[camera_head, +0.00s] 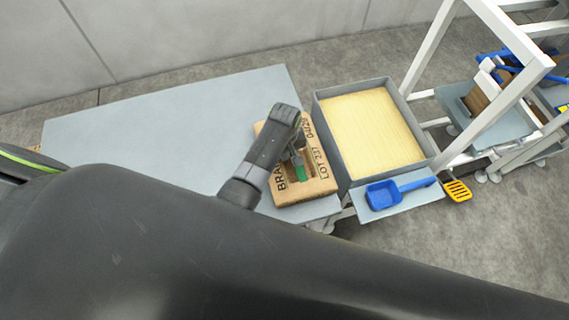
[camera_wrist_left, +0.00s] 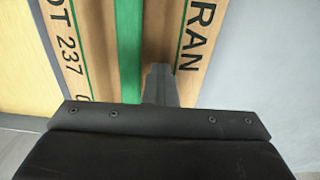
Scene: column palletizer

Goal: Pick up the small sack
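The small sack is a tan block-like pack (camera_head: 318,178) printed BRAN and LOT 237, with green striping. It lies at the right end of the grey table, by the tray. My left gripper (camera_head: 298,158) reaches down over its middle, and the arm covers part of the sack. In the left wrist view the sack's green band (camera_wrist_left: 130,50) and lettering fill the upper part. My dark gripper fingers (camera_wrist_left: 160,85) show near the centre, just right of that band. Whether they grip the sack I cannot tell. My right gripper is not in view.
The grey table (camera_head: 180,120) is bare left of the sack. A grey tray (camera_head: 345,168) with a pale yellow fill stands close to its right. A blue scoop (camera_head: 385,195) lies on a small shelf in front. A white frame (camera_head: 430,50) stands further right.

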